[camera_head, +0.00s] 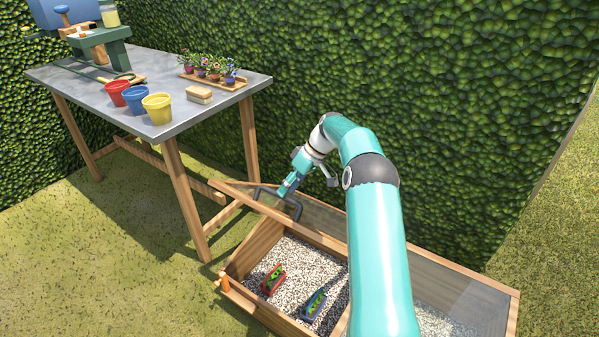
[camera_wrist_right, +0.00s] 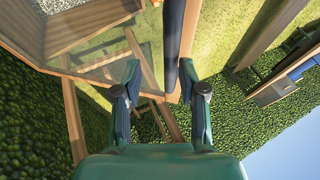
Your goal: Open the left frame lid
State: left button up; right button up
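The left frame lid (camera_head: 318,239), a wood-edged glass panel, stands raised and tilted at the back of the wooden cold frame (camera_head: 262,244). Its dark handle (camera_head: 270,194) is on the wooden edge. My right gripper (camera_head: 291,189) is at this handle. In the right wrist view the fingers of my right gripper (camera_wrist_right: 161,90) are apart. The dark handle bar (camera_wrist_right: 172,50) lies between them, nearer the finger on the right. Whether a finger touches it I cannot tell. My left gripper is not in view.
Red (camera_head: 273,279) and blue (camera_head: 314,304) planters stand on gravel inside the frame. The right lid (camera_head: 470,300) is down. A table (camera_head: 190,112) with pots stands at the left, close to the raised lid. A hedge (camera_head: 470,110) is behind.

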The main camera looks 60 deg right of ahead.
jog(key=v, duration=1)
jog(key=shift+s+r, duration=0.1)
jog(key=shift+r, duration=0.05)
